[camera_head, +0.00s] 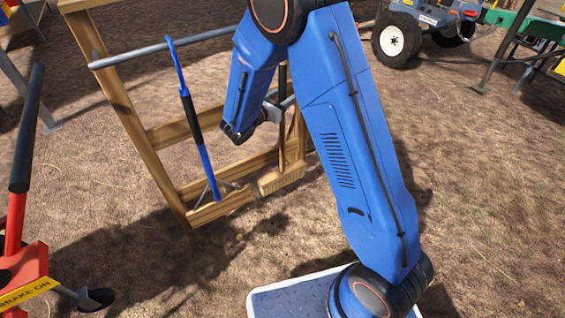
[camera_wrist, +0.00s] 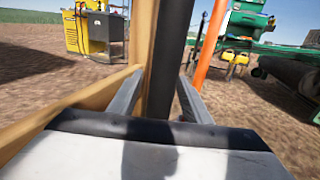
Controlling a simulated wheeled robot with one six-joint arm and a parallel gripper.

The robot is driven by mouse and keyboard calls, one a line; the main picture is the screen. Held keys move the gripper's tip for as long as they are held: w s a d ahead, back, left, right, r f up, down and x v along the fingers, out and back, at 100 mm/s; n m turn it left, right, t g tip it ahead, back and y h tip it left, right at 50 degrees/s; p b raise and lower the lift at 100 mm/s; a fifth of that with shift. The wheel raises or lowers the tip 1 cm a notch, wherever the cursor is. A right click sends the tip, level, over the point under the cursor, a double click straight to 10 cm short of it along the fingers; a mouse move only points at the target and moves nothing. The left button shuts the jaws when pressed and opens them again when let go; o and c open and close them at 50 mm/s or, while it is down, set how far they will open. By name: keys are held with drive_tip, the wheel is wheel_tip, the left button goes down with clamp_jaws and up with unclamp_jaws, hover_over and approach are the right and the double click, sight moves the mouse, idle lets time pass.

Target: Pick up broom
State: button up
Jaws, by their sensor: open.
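A broom (camera_head: 283,180) with a pale bristle head and a dark upright handle stands by a wooden rack. Its upper part is hidden behind my arm in the head view. My gripper (camera_head: 276,109) is at the dark handle, partly hidden by my arm. In the wrist view, the open fingers of my gripper (camera_wrist: 160,92) stand on either side of a dark upright handle (camera_wrist: 168,50). Contact cannot be told.
The wooden rack (camera_head: 123,115) has a grey metal rail (camera_head: 165,47) across its top. An orange pole (camera_wrist: 210,45) stands just right of the handle in the wrist view. A red machine (camera_head: 20,265) is at the lower left. Bare ground lies in front of the rack.

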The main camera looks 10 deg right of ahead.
drive_tip(key=shift+d, duration=0.1)
drive_tip(key=shift+c, duration=0.6)
clamp_jaws()
drive_tip(key=shift+r, duration=0.2)
